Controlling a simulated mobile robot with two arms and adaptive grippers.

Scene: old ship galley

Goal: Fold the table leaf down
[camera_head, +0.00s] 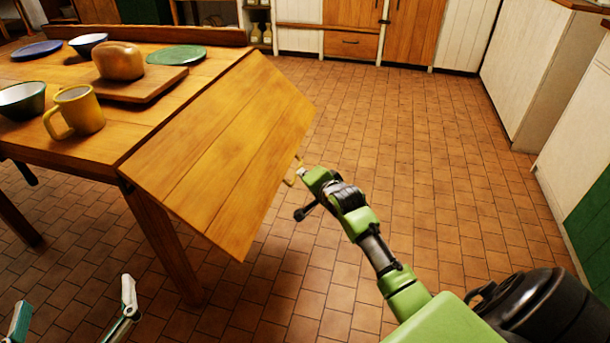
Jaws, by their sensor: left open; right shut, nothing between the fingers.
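The wooden table leaf (220,140) is hinged along the right side of the table (70,152). It slopes down to the right, with its outer edge well below the tabletop. A small brass-coloured piece (291,180), perhaps a handle, shows at the leaf's outer edge. My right gripper (303,174), on the green arm, is shut and empty beside that piece; I cannot tell whether they touch. My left gripper (76,293) is open and empty at the bottom left, low in front of the table. The underside of the leaf is hidden.
The tabletop holds a yellow mug (80,112), a bread loaf (119,61) on a board (150,88), a green plate (177,55), a blue plate (37,49) and bowls (22,101). Tiled floor (420,150) is clear to the right, up to the cabinets (535,70).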

